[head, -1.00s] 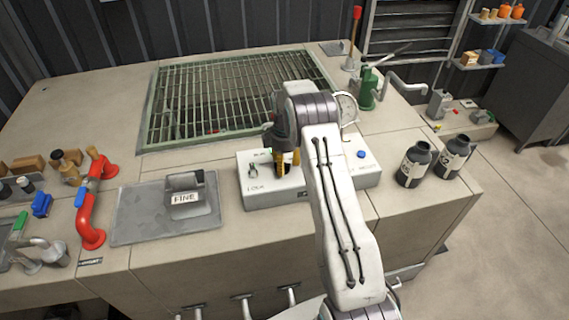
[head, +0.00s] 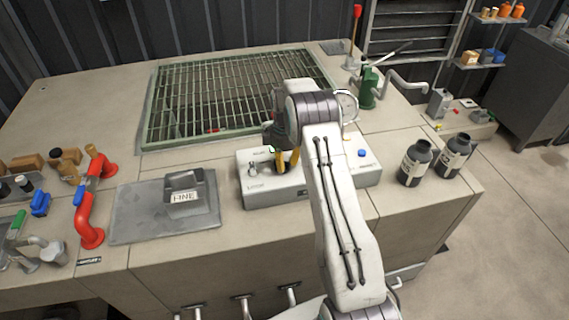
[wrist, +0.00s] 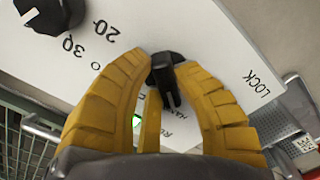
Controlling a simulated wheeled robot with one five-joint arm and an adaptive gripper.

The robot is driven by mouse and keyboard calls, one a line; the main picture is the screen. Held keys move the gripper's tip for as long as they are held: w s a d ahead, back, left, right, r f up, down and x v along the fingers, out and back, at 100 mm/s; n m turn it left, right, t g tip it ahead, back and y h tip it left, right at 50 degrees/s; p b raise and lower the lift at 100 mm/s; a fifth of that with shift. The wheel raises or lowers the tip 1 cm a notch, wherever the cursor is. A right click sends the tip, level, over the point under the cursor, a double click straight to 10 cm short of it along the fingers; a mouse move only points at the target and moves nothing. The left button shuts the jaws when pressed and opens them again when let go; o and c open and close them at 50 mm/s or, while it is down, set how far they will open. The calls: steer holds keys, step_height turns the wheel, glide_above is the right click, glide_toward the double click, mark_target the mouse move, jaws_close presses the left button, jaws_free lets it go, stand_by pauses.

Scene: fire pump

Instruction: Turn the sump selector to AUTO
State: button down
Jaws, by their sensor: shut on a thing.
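The sump selector appears to be the black knob (wrist: 165,78) in the wrist view. Part of a HAND label shows beside it, half hidden by a finger. My gripper (wrist: 166,62) is shut on this knob, with one yellow finger on each side. In the head view my gripper (head: 285,160) reaches down to the pale control box (head: 275,197), and my arm hides the knob and part of the box top. No AUTO label is readable.
A black dial (wrist: 45,14) with numbers is on the same panel. A small metal lever (head: 252,169) stands near the LOCK mark, left of my gripper. A blue button (head: 361,153) is at right. Two dark bottles (head: 415,163) stand beyond the box.

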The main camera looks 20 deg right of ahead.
steer(key=m+b, duration=0.1)
steer(key=m, duration=0.1)
steer(key=m+b, duration=0.1)
steer(key=m, duration=0.2)
steer(key=shift+s+f+b, duration=0.15)
steer(key=shift+s+b, duration=0.05)
steer(key=shift+b, duration=0.1)
steer(key=m, duration=0.3)
steer(key=m+b, duration=0.1)
steer(key=m, duration=0.2)
steer(key=shift+s+a+m+b, duration=0.15)
steer(key=shift+a+m+b, duration=0.05)
steer(key=shift+m+b, duration=0.1)
steer(key=m, duration=0.5)
steer(key=shift+s+a+b, duration=0.1)
steer(key=shift+a+b, duration=0.1)
steer(key=shift+b, duration=0.1)
steer(key=m, duration=0.5)
steer(key=shift+a+m, duration=0.15)
steer(key=shift+m, duration=0.25)
steer(key=c, duration=0.9)
jaws_free()
steer(key=shift+c, duration=0.2)
